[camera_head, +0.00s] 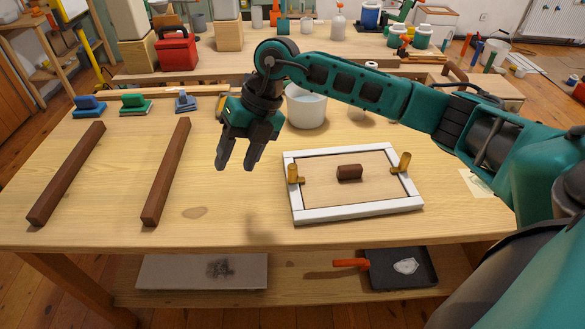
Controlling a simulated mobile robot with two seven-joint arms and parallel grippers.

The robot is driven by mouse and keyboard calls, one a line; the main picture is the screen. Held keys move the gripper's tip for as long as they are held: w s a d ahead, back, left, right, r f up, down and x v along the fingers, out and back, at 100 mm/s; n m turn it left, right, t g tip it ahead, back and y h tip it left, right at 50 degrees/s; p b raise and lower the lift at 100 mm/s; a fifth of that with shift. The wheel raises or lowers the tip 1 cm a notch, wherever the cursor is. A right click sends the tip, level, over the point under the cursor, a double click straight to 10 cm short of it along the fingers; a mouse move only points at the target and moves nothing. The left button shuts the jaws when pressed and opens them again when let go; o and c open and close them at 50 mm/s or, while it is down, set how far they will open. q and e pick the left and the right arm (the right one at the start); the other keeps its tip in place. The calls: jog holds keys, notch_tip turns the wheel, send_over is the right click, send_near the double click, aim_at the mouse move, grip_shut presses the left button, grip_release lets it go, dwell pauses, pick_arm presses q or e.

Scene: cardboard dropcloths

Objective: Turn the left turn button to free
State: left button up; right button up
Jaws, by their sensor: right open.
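A white frame (357,210) lies flat on the wooden table, with a pale wood panel (330,190) inside it. A dark brown block-like handle (349,173) sits at the panel's middle. The left turn button (293,174) is brass-coloured and stands on the frame's left side, with a small part pointing inward over the panel edge. The right turn button (402,164) is a similar brass piece on the right side. My right gripper (236,165) is open and empty, above the table to the left of the frame, fingers pointing down. My left gripper is not in view.
Two long brown bars (168,170) (68,172) lie on the left of the table. Several sanding blocks (136,104) sit at the back left. The table front left of the frame is clear.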

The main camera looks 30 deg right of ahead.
aim_at(293, 166)
jog(key=d+r+m+h, duration=0.2)
jog(key=d+h, duration=0.3)
jog(key=d, duration=0.7)
jog(key=shift+g, duration=0.4)
jog(key=f, duration=1.3)
jog(key=shift+w+d, duration=0.25)
jog(key=shift+w, duration=0.05)
grip_shut()
